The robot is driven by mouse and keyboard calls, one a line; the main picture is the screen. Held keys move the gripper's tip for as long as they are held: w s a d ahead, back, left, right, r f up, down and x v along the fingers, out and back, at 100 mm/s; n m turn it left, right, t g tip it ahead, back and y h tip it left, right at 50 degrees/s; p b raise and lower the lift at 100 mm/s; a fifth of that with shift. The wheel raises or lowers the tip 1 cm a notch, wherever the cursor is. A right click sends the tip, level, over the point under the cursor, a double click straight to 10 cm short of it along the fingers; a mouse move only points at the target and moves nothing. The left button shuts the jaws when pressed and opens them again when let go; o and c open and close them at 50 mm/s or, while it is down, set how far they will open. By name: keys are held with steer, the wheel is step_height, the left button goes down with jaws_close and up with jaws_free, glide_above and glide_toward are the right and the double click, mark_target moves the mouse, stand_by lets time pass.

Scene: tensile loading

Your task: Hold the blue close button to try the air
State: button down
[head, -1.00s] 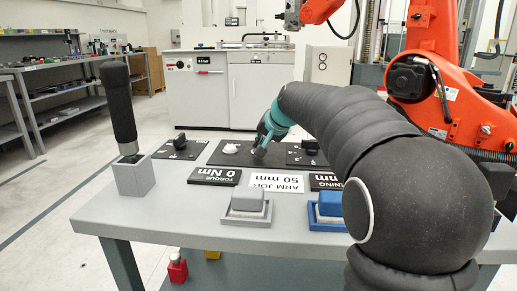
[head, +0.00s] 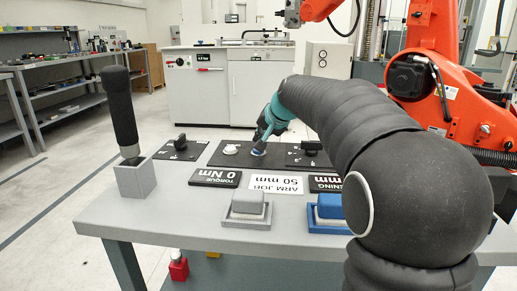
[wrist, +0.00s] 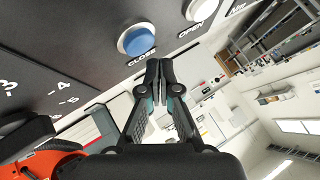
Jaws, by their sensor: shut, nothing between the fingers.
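The blue close button (wrist: 137,42) is round, set in a white ring on a dark panel, with CLOSE printed beside it. In the head view the blue button (head: 257,152) shows just below my gripper's tip. My gripper (wrist: 160,68) is shut and empty. Its fingertips appear beside the CLOSE label in the wrist view, apart from the button in the picture. In the head view my gripper (head: 262,138) is over the panel; the exact gap to the button is hard to tell.
The white open button (wrist: 203,9) is next to the blue one. Dark panels with knobs (head: 180,142) and (head: 311,147) flank the middle panel. A grey button box (head: 247,207), a blue box (head: 327,212) and a black-handled stick (head: 119,105) stand on the grey table.

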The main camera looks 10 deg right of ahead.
steer(key=shift+r+p, duration=1.8)
steer(key=shift+r, duration=0.6)
